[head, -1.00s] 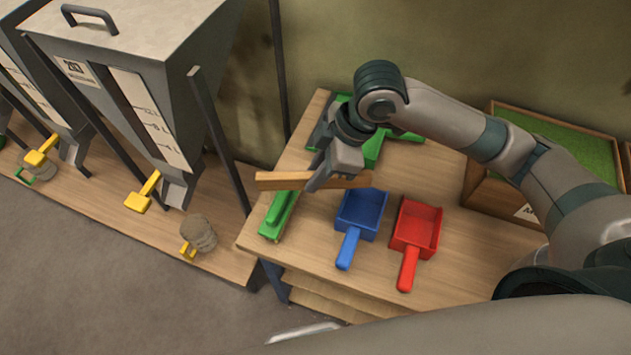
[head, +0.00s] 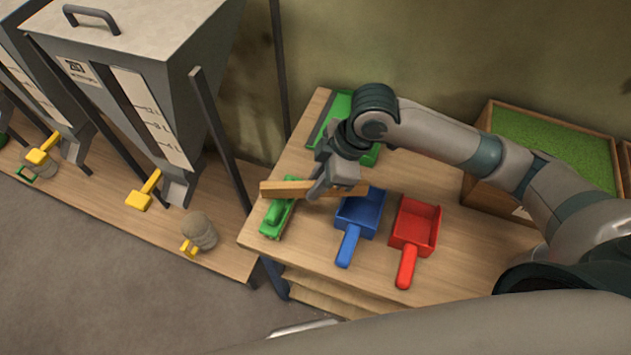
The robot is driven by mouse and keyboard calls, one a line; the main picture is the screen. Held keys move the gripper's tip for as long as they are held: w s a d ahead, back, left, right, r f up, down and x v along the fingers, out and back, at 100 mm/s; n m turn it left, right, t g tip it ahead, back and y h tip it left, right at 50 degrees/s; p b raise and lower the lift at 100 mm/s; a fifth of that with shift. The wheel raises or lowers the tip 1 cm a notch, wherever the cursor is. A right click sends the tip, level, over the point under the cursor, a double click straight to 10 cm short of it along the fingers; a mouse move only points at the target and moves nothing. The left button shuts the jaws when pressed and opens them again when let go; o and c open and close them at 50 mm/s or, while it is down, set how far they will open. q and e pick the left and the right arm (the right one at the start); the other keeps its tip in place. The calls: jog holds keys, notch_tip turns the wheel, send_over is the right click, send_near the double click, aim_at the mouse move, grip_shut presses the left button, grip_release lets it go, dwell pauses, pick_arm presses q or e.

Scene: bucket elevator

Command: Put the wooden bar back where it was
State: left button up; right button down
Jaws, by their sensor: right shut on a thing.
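The wooden bar (head: 284,188) is a light brown strip lying roughly level across the picture. My right gripper (head: 318,190) is shut on the bar near its middle. The bar is over the table (head: 300,255), its left part above a green brush-like tool (head: 278,216) and its right end by the top of the blue scoop (head: 357,217). I cannot tell whether the bar touches anything below it. My left gripper is not in view.
A red scoop (head: 413,235) lies right of the blue one. A green dustpan-like thing (head: 335,112) is behind my right arm. A wooden box with green content (head: 550,145) stands at the back right. Grey hoppers (head: 130,70) with yellow handles stand at the left.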

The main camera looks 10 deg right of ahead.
jog(key=shift+f, duration=0.35)
jog(key=c, duration=1.7)
grip_release()
jog(key=shift+d+r, duration=0.1)
jog(key=shift+r, duration=0.45)
jog(key=b+v, duration=0.1)
jog(key=v, duration=1)
jog(key=shift+s+r, duration=0.15)
jog(key=shift+r, duration=0.2)
